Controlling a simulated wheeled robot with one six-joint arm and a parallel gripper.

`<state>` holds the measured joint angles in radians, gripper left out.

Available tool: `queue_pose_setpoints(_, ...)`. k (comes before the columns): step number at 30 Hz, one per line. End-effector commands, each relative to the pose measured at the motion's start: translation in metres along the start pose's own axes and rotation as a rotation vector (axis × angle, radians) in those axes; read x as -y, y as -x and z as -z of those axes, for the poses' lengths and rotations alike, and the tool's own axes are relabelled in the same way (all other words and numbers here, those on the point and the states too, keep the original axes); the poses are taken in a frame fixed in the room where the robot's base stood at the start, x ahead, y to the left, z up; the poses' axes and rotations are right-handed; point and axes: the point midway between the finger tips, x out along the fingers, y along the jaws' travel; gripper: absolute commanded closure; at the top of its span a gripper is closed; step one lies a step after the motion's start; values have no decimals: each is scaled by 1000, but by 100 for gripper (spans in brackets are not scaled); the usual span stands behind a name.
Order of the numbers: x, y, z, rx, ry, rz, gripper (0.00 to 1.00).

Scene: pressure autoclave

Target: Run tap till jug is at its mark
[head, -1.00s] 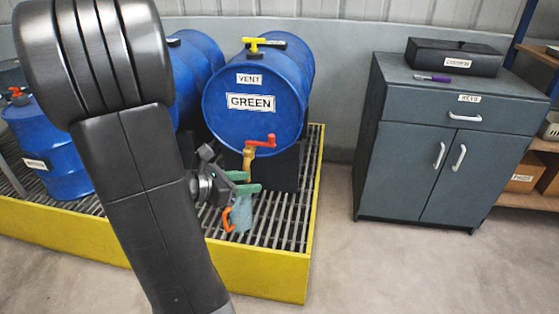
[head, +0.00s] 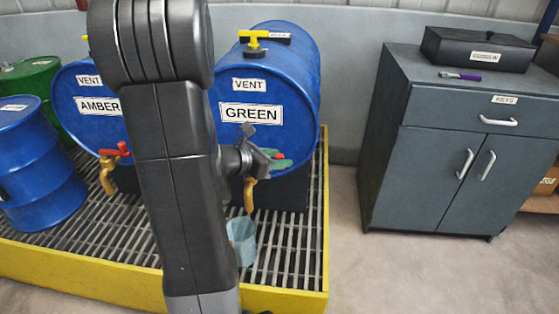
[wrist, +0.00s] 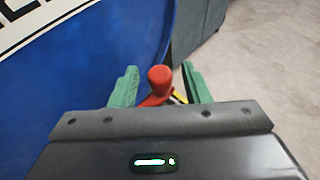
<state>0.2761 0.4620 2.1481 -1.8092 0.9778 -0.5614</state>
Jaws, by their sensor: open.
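The blue GREEN drum (head: 300,95) lies on its side with a brass tap (head: 250,195) at its front. The tap's red handle (wrist: 160,77) stands between my gripper's green fingers in the wrist view, with gaps showing on both sides. My gripper (head: 274,161) is open at the handle. A pale blue jug (head: 242,243) sits on the grating below the tap, partly hidden by my arm. Its mark and liquid level cannot be made out, and I see no stream from the tap.
A yellow vent valve (head: 254,45) tops the GREEN drum. The AMBER drum (head: 80,110) with its own tap is left, beside a standing blue drum (head: 38,170). A yellow-rimmed grating (head: 295,302) holds them. A grey cabinet (head: 420,165) stands right, with clear floor before it.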

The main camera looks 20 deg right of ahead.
Motion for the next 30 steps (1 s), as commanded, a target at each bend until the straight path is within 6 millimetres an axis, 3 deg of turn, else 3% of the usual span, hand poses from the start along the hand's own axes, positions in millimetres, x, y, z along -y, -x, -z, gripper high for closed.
queue_pose_setpoints(5, 0, -10, 0, -1, 0, 0, 57)
queue_pose_setpoints(14, 0, -11, 0, 0, 1, 0, 57)
queue_pose_setpoints(21, 0, -11, 0, 0, 1, 0, 100)
queue_pose_setpoints(30, 0, -9, 0, 0, -4, 14, 100)
